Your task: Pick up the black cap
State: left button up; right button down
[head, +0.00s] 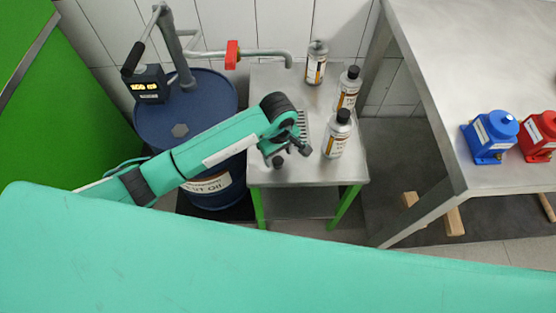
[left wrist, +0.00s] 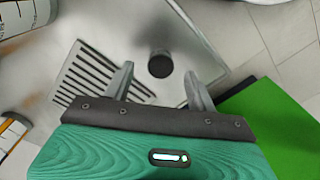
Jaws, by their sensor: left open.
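The black cap (left wrist: 160,64) is a short dark cylinder standing on the small steel table. In the left wrist view it lies beyond and between my open fingers, apart from both. In the head view the cap (head: 279,162) is near the table's front left edge, just below my left gripper (head: 300,148). My left gripper (left wrist: 160,88) is open and empty, above the table. My right gripper is in neither view.
Several bottles, including a front one (head: 337,136), stand on the small table (head: 320,175) beside my gripper. A slotted grate (left wrist: 90,72) is set in its top. A blue drum (head: 190,105) with a pump stands left. A larger table (head: 470,60) holds blue and red pumps at right.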

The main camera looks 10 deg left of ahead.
aim_at(277, 161)
pick_arm(q)
jog(key=shift+f, duration=1.3)
jog(key=shift+a, duration=0.1)
jog(key=c, duration=1)
jog(key=shift+c, duration=0.2)
